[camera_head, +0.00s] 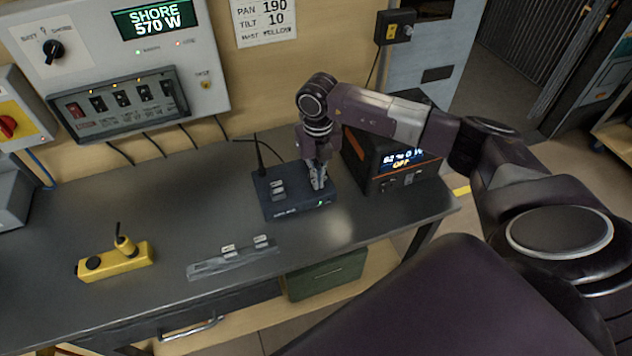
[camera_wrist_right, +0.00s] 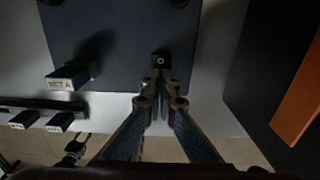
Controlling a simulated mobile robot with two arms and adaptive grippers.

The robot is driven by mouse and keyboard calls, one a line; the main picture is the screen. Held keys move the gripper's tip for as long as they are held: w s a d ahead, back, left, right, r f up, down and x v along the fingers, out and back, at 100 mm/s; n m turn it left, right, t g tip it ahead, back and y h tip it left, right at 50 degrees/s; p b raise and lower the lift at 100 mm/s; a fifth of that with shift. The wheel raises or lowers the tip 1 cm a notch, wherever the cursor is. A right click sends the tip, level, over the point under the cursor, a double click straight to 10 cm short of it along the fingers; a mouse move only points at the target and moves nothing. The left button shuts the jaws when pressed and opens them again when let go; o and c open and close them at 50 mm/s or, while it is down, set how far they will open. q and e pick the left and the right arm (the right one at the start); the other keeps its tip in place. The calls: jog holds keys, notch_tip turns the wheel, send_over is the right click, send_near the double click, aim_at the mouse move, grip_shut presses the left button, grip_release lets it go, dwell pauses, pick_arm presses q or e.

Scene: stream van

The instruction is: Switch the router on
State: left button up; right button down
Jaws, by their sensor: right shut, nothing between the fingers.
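The router (camera_head: 284,207) is a dark blue box on the bench, with small grey labelled sticks on its left part. In the right wrist view its top (camera_wrist_right: 115,30) fills the upper middle. A small black switch with a light round mark (camera_wrist_right: 160,61) is on that top, at the fingertips. A small green light (camera_head: 321,203) shows on the router's front. My right gripper (camera_head: 318,186) points down over the router's right part, shut and empty; it also shows in the right wrist view (camera_wrist_right: 161,85). Its tips are at the switch; whether they touch it, I cannot tell. My left gripper is out of view.
A grey strip with two small sticks (camera_head: 232,259) lies in front, and a yellow device (camera_head: 118,262) at left. A switch panel (camera_head: 118,103) is on the wall.

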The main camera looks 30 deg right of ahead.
jog(key=shift+s+f, duration=0.1)
jog(key=shift+w+r+p, duration=0.2)
jog(key=shift+r+p, duration=0.65)
jog(key=shift+r, duration=0.25)
jog(key=shift+r+p, duration=1.5)
jog(key=shift+r, duration=0.9)
jog(key=shift+s, duration=0.1)
jog(key=shift+f, duration=0.1)
